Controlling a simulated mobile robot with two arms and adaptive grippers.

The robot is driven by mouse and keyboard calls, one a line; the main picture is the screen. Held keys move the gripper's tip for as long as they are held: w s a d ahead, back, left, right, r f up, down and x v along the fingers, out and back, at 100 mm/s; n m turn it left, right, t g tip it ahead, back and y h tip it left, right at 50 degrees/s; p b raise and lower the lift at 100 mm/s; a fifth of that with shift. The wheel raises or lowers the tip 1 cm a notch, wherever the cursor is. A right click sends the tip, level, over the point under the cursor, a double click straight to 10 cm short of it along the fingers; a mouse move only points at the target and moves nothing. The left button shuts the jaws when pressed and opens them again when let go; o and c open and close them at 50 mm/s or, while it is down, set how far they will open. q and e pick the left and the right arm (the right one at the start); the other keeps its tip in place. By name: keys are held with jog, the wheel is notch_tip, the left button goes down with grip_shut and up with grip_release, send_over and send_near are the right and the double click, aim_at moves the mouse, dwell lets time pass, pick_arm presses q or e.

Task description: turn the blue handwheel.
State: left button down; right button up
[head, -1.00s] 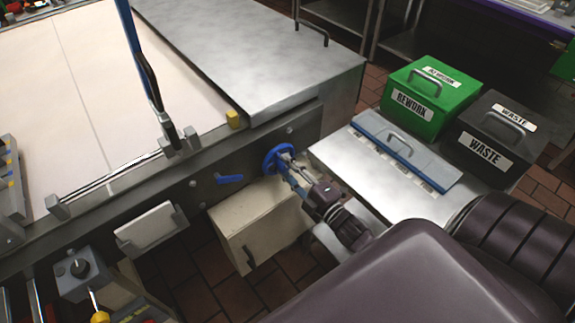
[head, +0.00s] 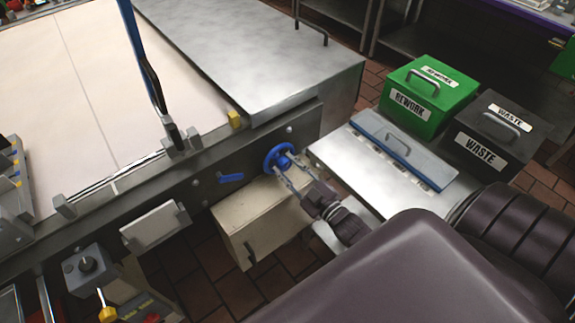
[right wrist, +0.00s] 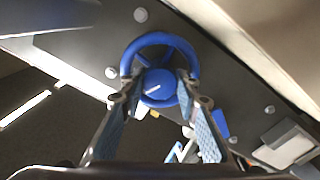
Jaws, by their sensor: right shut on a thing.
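The blue handwheel (head: 269,157) sits on the dark side rail of the machine, near the middle of the head view. In the right wrist view the handwheel (right wrist: 157,86) shows its round rim, spokes and a hub with a white mark. My right gripper (head: 283,165) reaches it from the lower right. In the right wrist view the fingers of my right gripper (right wrist: 156,82) lie on either side of the hub, closed on the wheel. The exact contact points are partly hidden. My left gripper is not in view.
A small blue lever (head: 231,178) is on the rail left of the wheel. A beige box (head: 240,222) stands below.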

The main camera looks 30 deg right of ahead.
jog(key=shift+f+m, duration=0.1)
jog(key=shift+m, duration=0.2)
dwell(0.4)
jog(key=o, duration=1.2)
jog(key=shift+c, duration=0.2)
jog(key=shift+s, duration=0.15)
jog(key=s+d, duration=0.1)
jog(key=s, duration=1)
jog(key=shift+s, duration=0.4)
